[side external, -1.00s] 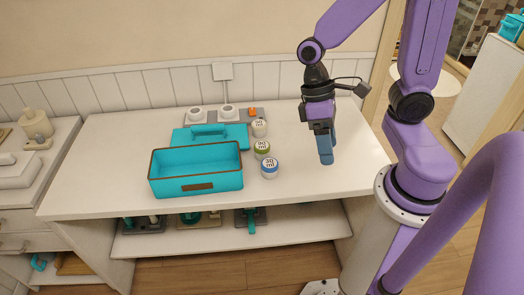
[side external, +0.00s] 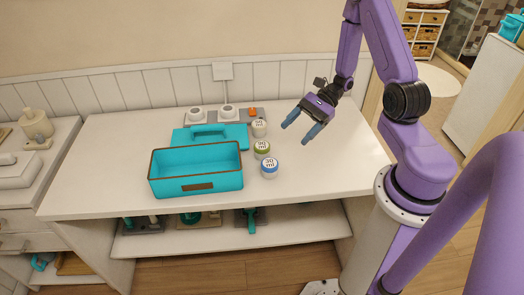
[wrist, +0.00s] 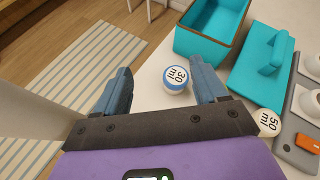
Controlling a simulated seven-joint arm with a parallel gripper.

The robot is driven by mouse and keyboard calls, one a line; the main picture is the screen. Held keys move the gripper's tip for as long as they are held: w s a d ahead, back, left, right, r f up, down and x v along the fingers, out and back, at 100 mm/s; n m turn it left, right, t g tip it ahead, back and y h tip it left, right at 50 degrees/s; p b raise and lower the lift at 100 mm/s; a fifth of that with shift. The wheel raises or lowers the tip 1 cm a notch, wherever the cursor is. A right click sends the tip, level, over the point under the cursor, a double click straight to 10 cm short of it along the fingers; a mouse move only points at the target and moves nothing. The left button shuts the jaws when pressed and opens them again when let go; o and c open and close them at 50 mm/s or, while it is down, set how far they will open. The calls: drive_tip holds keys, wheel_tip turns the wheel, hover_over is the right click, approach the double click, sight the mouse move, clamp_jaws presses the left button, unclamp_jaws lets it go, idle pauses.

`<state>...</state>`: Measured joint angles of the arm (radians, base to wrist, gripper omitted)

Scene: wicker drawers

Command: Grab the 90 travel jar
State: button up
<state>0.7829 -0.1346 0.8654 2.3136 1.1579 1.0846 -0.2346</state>
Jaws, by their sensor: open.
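Three small labelled jars stand in a row right of the turquoise box. The front jar, with a blue-edged lid (side external: 270,167), reads 30 ml in the wrist view (wrist: 175,79). The back jar, with a pale lid (side external: 259,127), reads 50 ml there (wrist: 268,123). The middle jar, with a green-edged lid (side external: 262,149), has a label too small to read surely; the wrist view does not show it, apparently behind my right finger. My gripper (side external: 299,132) is open and empty, tilted above the counter right of the jars. In the wrist view (wrist: 161,70) its blue fingers are spread, the 30 ml jar showing between them.
The open turquoise box (side external: 195,184) and its turquoise lid (side external: 180,138) stand left of the jars. A grey tray with two white cups (side external: 227,111) and an orange piece (side external: 252,111) lies behind. The counter's right part (side external: 340,165) is clear.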

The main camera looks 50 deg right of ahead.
sight(266, 145)
drive_tip(key=d+f+m+t+h, duration=0.3)
drive_tip(key=d+f+m+t, duration=0.35)
drive_tip(key=d+m, duration=0.25)
drive_tip(key=shift+t, duration=0.35)
drive_tip(key=x, duration=0.8)
drive_tip(key=r+x, duration=0.1)
drive_tip(key=x, duration=0.3)
drive_tip(key=shift+w, duration=0.25)
drive_tip(key=shift+f+x, duration=0.1)
drive_tip(key=shift+x, duration=1.25)
drive_tip(key=shift+f+x, duration=0.15)
drive_tip(key=shift+x, duration=1.15)
drive_tip(key=shift+d, duration=0.1)
drive_tip(key=shift+s, duration=0.1)
drive_tip(key=c, duration=0.8)
